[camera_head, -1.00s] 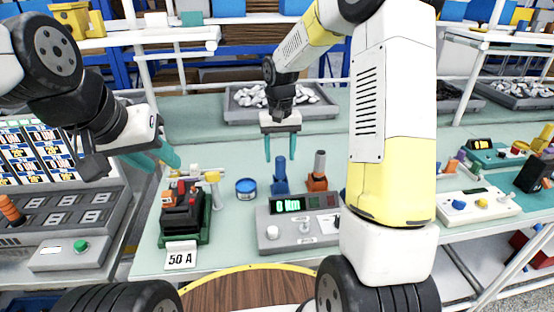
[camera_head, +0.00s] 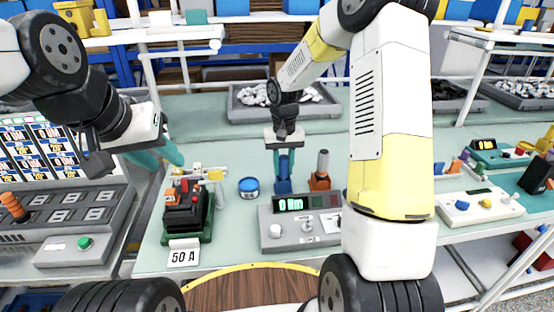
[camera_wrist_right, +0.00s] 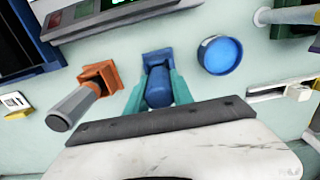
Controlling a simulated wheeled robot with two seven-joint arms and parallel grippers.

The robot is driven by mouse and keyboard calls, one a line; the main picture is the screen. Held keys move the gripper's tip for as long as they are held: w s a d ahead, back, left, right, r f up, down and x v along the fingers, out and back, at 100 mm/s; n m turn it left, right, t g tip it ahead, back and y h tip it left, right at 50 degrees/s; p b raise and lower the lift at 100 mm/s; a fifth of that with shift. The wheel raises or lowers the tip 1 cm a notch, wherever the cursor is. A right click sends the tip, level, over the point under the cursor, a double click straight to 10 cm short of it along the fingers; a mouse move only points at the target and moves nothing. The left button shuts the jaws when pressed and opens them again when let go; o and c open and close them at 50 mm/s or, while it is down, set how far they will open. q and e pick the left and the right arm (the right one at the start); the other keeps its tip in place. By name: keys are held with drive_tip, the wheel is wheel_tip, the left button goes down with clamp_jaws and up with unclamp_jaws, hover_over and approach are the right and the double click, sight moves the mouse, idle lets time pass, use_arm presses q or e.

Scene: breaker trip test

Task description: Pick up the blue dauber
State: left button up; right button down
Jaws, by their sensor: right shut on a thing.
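The blue dauber (camera_head: 283,166) stands upright in a small blue holder behind the grey meter box with the green display. It also shows in the right wrist view (camera_wrist_right: 158,88), between the teal fingers. My right gripper (camera_head: 284,165) points down over it and is shut on its upper part. In the right wrist view the fingers (camera_wrist_right: 158,92) touch it on both sides. My left gripper (camera_head: 163,155) is open and empty, above the bench at the left; its teal fingers are apart.
An orange holder with a grey-handled tool (camera_head: 321,170) stands just right of the dauber. A round blue tin (camera_head: 248,187) sits to its left. The grey meter box (camera_head: 290,230) is in front. A breaker on a green base (camera_head: 187,212) stands further left.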

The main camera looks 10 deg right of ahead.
wheel_tip(320, 180, up, 10)
drive_tip(key=shift+r, duration=0.1)
idle(0.5)
idle(1.6)
